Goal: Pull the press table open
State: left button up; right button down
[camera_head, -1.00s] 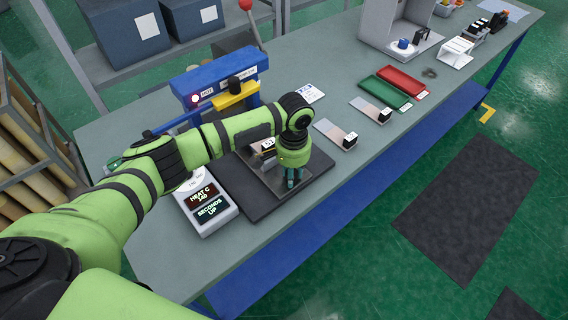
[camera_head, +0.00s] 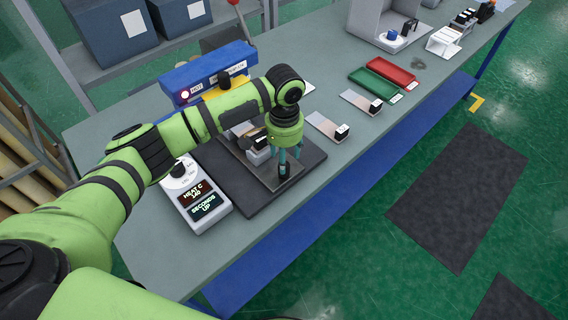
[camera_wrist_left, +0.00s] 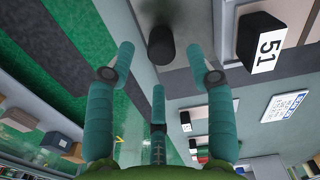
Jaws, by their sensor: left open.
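The press (camera_head: 208,75) has a blue top with a lit lamp and a yellow part beneath. Its press table, a grey metal plate (camera_head: 268,179), lies out in front on a dark base. A black upright knob (camera_head: 285,171) stands at the plate's near corner. My left gripper (camera_head: 286,155) points down over that knob, fingers apart. In the left wrist view the open teal fingers (camera_wrist_left: 160,82) flank the black knob (camera_wrist_left: 160,45), which shows just beyond the fingertips; contact cannot be told. A dark block labelled 51 (camera_wrist_left: 262,42) is beside it. My right gripper is out of view.
A controller box with red and green displays (camera_head: 196,193) stands left of the dark base. Sample plates (camera_head: 327,127), a green tray (camera_head: 375,90) and a red tray (camera_head: 391,73) lie to the right. The bench's front edge is close to the gripper.

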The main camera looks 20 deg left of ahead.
pick_arm(q)
notch_tip(320, 180, up, 7)
dwell(0.7)
